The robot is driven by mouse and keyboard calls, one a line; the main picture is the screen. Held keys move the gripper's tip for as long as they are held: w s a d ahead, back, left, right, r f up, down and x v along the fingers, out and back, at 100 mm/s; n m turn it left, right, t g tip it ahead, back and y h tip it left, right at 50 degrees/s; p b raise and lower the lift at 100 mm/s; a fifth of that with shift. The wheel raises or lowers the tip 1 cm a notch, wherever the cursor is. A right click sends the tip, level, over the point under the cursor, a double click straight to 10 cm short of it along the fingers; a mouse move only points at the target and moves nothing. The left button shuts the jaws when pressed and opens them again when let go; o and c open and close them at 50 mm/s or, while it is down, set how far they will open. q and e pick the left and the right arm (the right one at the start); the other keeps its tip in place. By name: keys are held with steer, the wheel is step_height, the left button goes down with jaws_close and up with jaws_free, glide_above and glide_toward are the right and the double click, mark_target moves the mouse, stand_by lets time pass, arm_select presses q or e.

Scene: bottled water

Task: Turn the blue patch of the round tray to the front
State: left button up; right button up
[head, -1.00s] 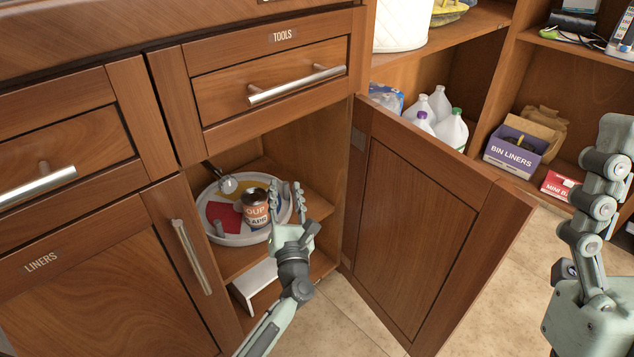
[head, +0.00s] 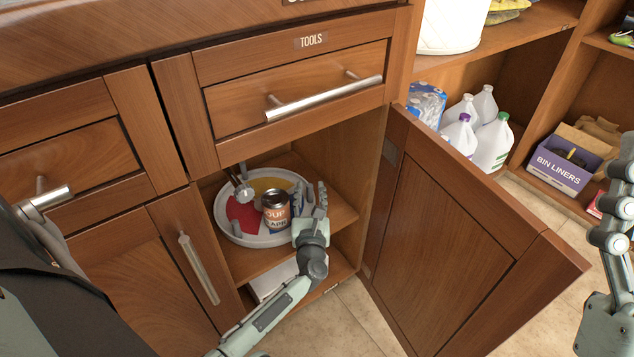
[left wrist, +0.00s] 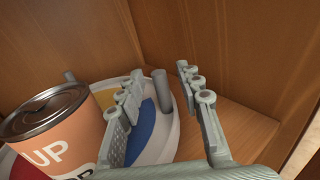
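The round white tray (head: 222,222) sits on the upper shelf inside the open cabinet. Its red patch (head: 243,215) faces front left and its yellow patch (head: 268,184) is at the back. The blue patch (left wrist: 141,135) shows in the left wrist view, on the tray's right side beside the left gripper. A soup can (head: 275,213) stands on the tray. A grey peg (left wrist: 162,90) rises from the tray rim, between the fingers in that view; contact is not visible. My left gripper (head: 310,189) is open at the tray's right side. My right gripper (head: 620,200) is cut off at the right edge.
The open cabinet door (head: 450,240) stands right of the opening. The cabinet's side wall (head: 350,160) is close right of the left gripper. A white object (head: 272,280) lies on the lower shelf. Jugs (head: 492,140) and a bin liners box (head: 560,165) stand farther right.

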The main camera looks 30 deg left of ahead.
arm_select(q)
steer(key=shift+w+a, duration=0.15)
jaws_close()
stand_by(0.4)
